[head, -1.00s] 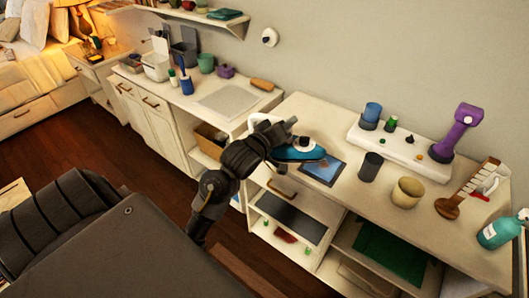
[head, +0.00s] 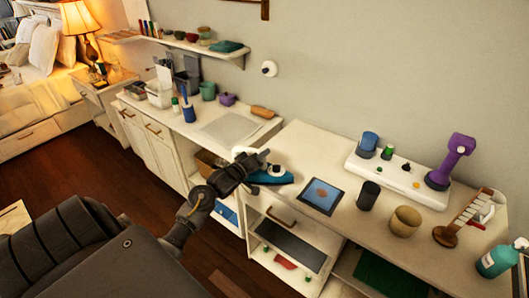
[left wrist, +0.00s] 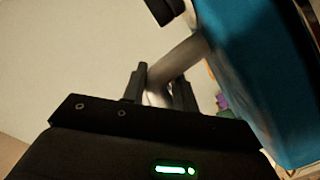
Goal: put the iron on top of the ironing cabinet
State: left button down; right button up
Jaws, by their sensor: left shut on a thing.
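The iron is teal with a white handle and dark parts (head: 272,177). My left gripper (head: 254,160) is shut on its handle, at the left end of the right-hand cabinet. In the left wrist view, the fingers (left wrist: 160,88) close around the pale handle (left wrist: 178,62), and the teal body (left wrist: 262,65) fills the right side. I cannot tell if the iron touches the cabinet top. Two white-topped cabinets stand along the wall: the left one (head: 252,137) and the right one (head: 300,150). Which one is the ironing cabinet is not clear. My right gripper is out of view.
A tablet (head: 321,196), a dark cup (head: 368,195) and a tan pot (head: 405,220) stand on the right cabinet. A grey mat (head: 229,128) and a brown block (head: 263,112) lie on the left one. A shelf (head: 190,42) hangs above.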

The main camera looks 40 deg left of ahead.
pick_arm(q)
jog(key=shift+a+r, duration=0.1)
jog(key=shift+a, duration=0.05)
jog(key=shift+w+a+f, duration=0.1)
jog(key=shift+a+f, duration=0.1)
jog(key=shift+f, duration=0.3)
notch_tip(320, 180, down, 2)
jog(key=shift+p, duration=0.7)
jog(key=shift+f, duration=0.35)
jog(key=c, duration=1.5)
grip_release()
jog(key=shift+d+f, duration=0.1)
jog(key=shift+f, duration=0.1)
jog(key=o, duration=0.4)
jog(key=shift+r, duration=0.1)
